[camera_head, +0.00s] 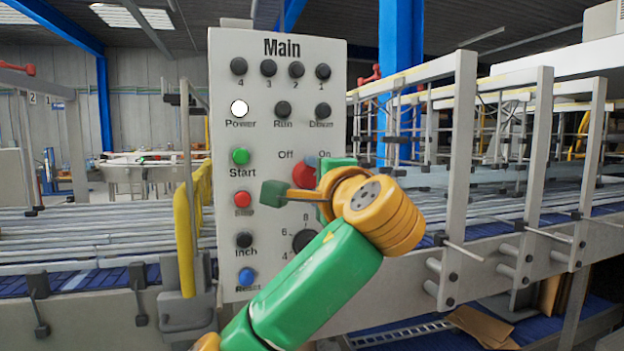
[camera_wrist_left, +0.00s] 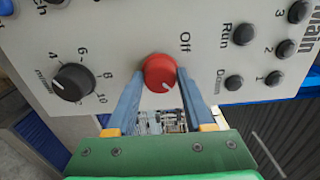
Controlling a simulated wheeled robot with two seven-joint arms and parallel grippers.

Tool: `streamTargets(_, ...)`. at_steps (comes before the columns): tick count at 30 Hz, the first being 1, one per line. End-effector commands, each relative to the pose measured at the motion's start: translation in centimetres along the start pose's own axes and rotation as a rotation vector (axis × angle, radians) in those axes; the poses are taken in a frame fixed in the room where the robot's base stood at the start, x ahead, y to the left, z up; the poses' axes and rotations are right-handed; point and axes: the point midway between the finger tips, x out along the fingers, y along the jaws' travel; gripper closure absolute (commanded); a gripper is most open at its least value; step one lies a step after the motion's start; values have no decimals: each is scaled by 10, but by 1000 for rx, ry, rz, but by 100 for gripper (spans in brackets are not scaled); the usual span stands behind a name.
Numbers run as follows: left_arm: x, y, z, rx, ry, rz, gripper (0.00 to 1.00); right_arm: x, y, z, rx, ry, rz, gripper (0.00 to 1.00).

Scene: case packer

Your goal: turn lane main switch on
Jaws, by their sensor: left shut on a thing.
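The main switch is a red round knob (camera_head: 302,175) on the upright Main panel (camera_head: 221,140), below the words Off and On. In the left wrist view the knob (camera_wrist_left: 158,70) sits between the two blue fingers of my left gripper (camera_wrist_left: 161,80), which is shut on it. The knob's white mark points down and slightly right in that view, away from the word Off. The word On is hidden there. In the head view my left gripper (camera_head: 316,170) and wrist cover part of the knob. My right gripper is not in view.
The Power lamp (camera_head: 239,109) shows white. A green Start button (camera_head: 240,156), a red button (camera_head: 243,199) and a blue Reset button (camera_head: 247,276) line the panel's left side. A black numbered dial (camera_head: 305,240) is below the switch. Conveyor rails (camera_head: 455,150) stand right of the panel.

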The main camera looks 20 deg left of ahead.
Motion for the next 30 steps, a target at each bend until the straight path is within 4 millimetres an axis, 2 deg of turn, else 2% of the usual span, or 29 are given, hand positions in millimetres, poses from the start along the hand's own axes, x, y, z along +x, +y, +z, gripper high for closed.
streamTargets(11, 0, -1, 0, 5, 1, -3, 100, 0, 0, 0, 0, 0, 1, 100)
streamTargets(12, 0, -1, 0, 5, 1, -3, 45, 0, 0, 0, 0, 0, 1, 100)
streamTargets(15, 0, -1, 0, 4, 0, -2, 18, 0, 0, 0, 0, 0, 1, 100)
streamTargets(24, -2, 1, 0, 3, 1, -2, 18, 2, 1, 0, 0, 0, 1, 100)
streamTargets(26, -9, 3, -1, 2, 2, -3, 18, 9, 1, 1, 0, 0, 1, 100)
streamTargets(30, -40, 6, -1, 1, 4, -6, 18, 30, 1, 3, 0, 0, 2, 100)
